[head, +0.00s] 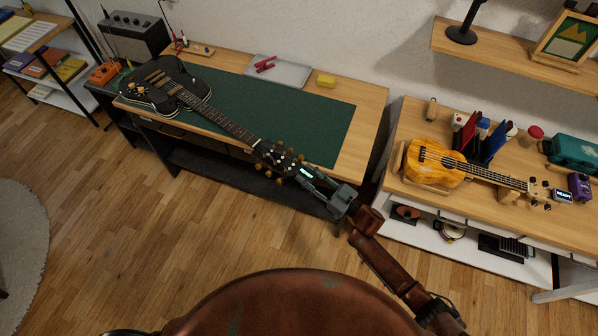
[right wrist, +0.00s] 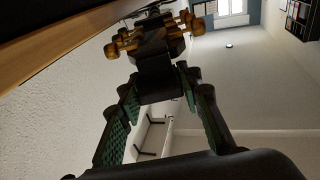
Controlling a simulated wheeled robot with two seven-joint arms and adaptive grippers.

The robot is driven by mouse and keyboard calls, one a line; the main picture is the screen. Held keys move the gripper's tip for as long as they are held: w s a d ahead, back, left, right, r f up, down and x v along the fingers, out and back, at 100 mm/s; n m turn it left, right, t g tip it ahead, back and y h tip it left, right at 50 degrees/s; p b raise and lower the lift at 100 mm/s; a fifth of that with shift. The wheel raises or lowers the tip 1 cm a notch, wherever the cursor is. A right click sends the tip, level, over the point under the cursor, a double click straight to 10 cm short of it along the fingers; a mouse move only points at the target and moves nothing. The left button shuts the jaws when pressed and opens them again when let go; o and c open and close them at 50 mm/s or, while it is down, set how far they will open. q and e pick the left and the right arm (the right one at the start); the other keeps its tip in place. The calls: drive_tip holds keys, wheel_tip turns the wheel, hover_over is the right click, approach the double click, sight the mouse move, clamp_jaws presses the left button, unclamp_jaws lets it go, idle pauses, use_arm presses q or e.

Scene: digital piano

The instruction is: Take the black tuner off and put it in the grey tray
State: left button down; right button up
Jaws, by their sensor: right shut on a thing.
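The black electric guitar (head: 172,88) lies on the workbench, and its headstock (head: 278,158) sticks out past the front edge. The black tuner (head: 306,171), with a lit pale-green screen, is at the end of the headstock. It also shows in the right wrist view (right wrist: 155,78), up against the headstock; whether it is still clamped there I cannot tell. My right gripper (head: 315,181) is shut on the tuner, its green-padded fingers on either side. The grey tray (head: 293,75) lies at the back of the bench with a red tool in it. My left gripper is out of view.
The green mat (head: 315,115) covers much of the bench, with bare mat between headstock and tray. A yellow block (head: 326,80) sits beside the tray. A ukulele (head: 435,160) rests on the right-hand bench, with a small lit-screen device (head: 562,195) near its head.

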drive_tip(key=shift+v, duration=0.75)
idle(0.3)
drive_tip(key=p+v, duration=0.1)
drive_tip(key=v, duration=0.3)
drive_tip(key=shift+s+d+f+p, duration=0.1)
drive_tip(key=shift+s+d+p, duration=0.15)
drive_tip(key=shift+d+p, duration=0.1)
idle(0.4)
idle(0.4)
